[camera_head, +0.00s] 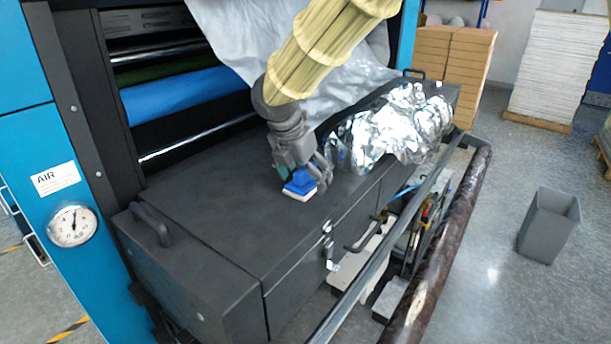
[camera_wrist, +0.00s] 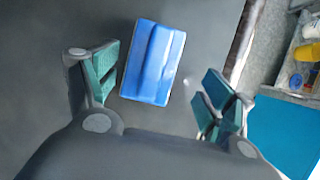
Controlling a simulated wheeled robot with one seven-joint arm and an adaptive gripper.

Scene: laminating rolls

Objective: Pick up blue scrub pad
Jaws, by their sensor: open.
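The blue scrub pad (camera_head: 300,184) has a blue ridged top and a white underside. It rests on the dark top of the machine cabinet (camera_head: 225,205). My gripper (camera_head: 308,180) is right above and behind the pad in the head view. In the wrist view the pad (camera_wrist: 152,62) lies slightly tilted between and a little ahead of the two teal-padded fingers of my open gripper (camera_wrist: 155,93). A gap shows on both sides of the pad, wider on the right. I cannot tell the exact height of the fingers above the cabinet top.
Crumpled silver foil (camera_head: 385,130) covers the cabinet's right part, near my wrist. A black handle (camera_head: 152,224) stands up at the left end. A long roll bar (camera_head: 440,255) runs along the front. A grey bin (camera_head: 549,225) stands on the floor. The cabinet's left top is clear.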

